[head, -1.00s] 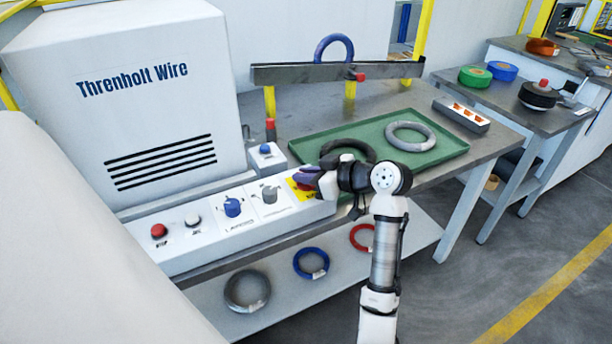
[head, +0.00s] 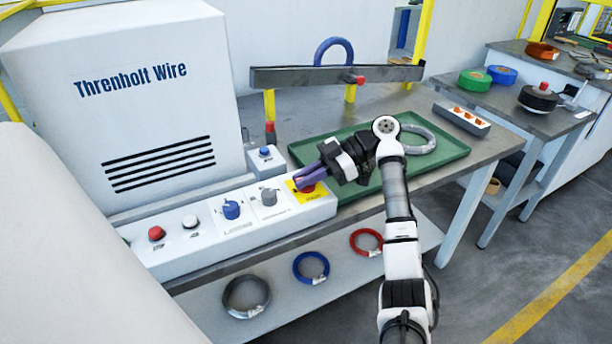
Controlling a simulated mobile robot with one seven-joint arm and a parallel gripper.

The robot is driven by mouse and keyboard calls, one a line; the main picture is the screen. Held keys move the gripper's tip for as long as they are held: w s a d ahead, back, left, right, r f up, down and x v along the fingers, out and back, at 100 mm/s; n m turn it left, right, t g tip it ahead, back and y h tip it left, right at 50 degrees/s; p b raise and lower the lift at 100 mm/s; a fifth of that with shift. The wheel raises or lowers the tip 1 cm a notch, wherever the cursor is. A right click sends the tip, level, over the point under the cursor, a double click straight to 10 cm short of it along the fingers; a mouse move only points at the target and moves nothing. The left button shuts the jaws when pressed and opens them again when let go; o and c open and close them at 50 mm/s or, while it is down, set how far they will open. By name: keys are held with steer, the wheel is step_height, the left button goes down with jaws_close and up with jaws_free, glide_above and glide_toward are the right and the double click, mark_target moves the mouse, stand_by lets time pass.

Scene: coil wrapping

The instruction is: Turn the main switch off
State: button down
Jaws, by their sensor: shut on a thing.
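The main switch (head: 308,188) is a red knob on a yellow plate (head: 298,196) at the right end of the white control panel. My gripper (head: 307,180) comes from the right, with its purple fingers at the red knob. The fingers are shut on the knob and cover part of it, so I cannot tell its turn position.
The white control panel (head: 190,265) also carries a red button (head: 156,233), a white button (head: 190,221), a blue knob (head: 231,210) and a grey knob (head: 268,196). A green tray (head: 445,156) with a grey coil (head: 428,131) lies behind my gripper. A small box with a blue button (head: 265,158) stands behind the panel.

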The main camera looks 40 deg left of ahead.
steer(key=shift+n+g+h, duration=0.3)
steer(key=shift+n+h, duration=0.4)
steer(key=shift+h, duration=0.1)
steer(key=shift+n+h+p, duration=0.3)
steer(key=shift+n+h, duration=0.1)
steer(key=c, duration=1.5)
jaws_free()
steer(key=shift+o, duration=0.2)
